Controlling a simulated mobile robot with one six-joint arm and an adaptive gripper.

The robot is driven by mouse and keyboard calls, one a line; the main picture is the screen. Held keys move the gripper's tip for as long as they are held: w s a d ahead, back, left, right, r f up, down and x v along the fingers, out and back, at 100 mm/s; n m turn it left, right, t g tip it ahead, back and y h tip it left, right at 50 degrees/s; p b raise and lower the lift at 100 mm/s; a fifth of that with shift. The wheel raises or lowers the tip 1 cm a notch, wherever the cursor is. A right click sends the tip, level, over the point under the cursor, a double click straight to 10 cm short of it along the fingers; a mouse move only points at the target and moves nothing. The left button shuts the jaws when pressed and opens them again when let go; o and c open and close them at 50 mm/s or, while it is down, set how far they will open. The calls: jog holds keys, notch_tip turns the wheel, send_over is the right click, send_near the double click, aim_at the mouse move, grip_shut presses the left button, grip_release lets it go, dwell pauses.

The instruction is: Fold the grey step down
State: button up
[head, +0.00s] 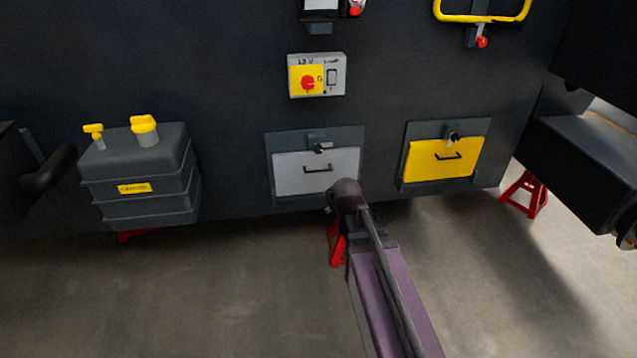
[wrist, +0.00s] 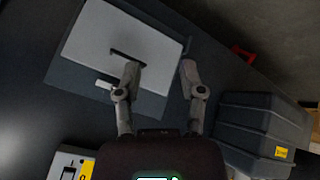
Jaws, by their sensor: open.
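The grey step (head: 290,178) is a light grey panel with a black bar handle (head: 318,169). It stands upright against the dark chassis in a dark frame, with a small latch (head: 320,148) above it. In the wrist view the grey step (wrist: 95,38) is tilted at the upper left, with its handle (wrist: 126,57) and a pale latch piece (wrist: 106,85). My gripper (wrist: 160,68) is open and empty. Its left finger overlaps the handle's end in the picture; contact cannot be told. Its right finger is past the panel's edge. My arm hides the fingers in the head view.
A yellow panel (head: 425,162) with a similar handle and latch is to the right. A switch box (head: 334,88) with a red knob is above the step. A dark tank (head: 140,180) stands left. Red stands (head: 337,246) are under the chassis. The floor in front is clear.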

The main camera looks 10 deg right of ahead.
aim_at(319, 171)
jog(key=w+f+n+t+b, duration=1.1)
jog(key=w+b, duration=0.3)
jog(key=b, duration=1.4)
jog(key=shift+w+f+t, duration=0.15)
jog(key=shift+w+t, duration=0.25)
jog(key=shift+t, duration=0.4)
jog(key=shift+w, duration=0.15)
jog(key=w+r+p, duration=0.1)
jog(key=w, duration=0.3)
jog(key=w+r, duration=0.1)
jog(key=w, duration=0.4)
jog(key=w+p, duration=0.1)
jog(key=w, duration=0.3)
jog(key=shift+w+r+p, duration=0.15)
jog(key=shift+r+p, duration=0.2)
jog(key=shift+r, duration=0.05)
grip_shut()
